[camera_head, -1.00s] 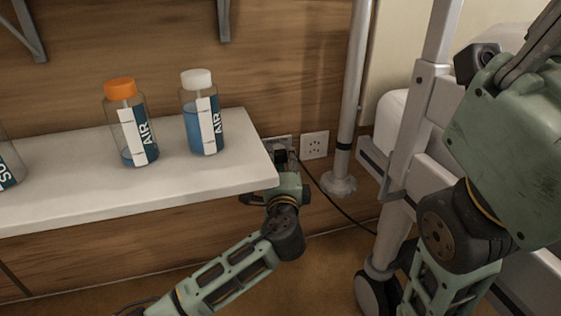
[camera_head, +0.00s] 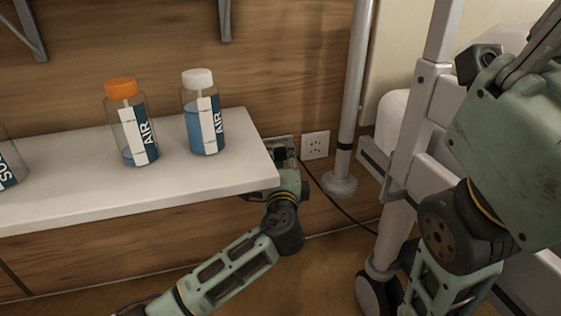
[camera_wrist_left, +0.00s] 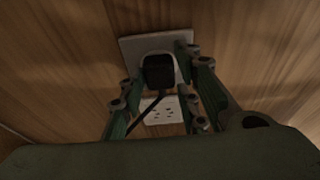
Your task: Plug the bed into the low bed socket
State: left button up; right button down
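A black plug (camera_wrist_left: 158,72) sits against a pale wall socket plate (camera_wrist_left: 130,45), and its black cord hangs down from it. The cord (camera_head: 335,204) runs right along the wall toward the bed (camera_head: 410,140). A second socket plate (camera_head: 315,145) beside it is bare; it also shows in the left wrist view (camera_wrist_left: 162,115). My left gripper (camera_head: 284,158) is at the plug's socket just past the shelf end. In the left wrist view its fingers (camera_wrist_left: 160,78) are open on either side of the plug, with gaps visible. How deep the plug sits is hidden. My right gripper is out of view.
A white shelf (camera_head: 80,200) with bottles, including an orange-capped one (camera_head: 130,125) and a white-capped one (camera_head: 203,115), lies left of my left gripper. A vertical pole (camera_head: 354,100) stands right of the sockets. A bed wheel (camera_head: 378,292) is at the lower right.

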pick_arm(q)
jog(key=o, duration=0.4)
jog(key=shift+s, duration=0.1)
jog(key=s, duration=1.2)
jog(key=shift+d, duration=0.25)
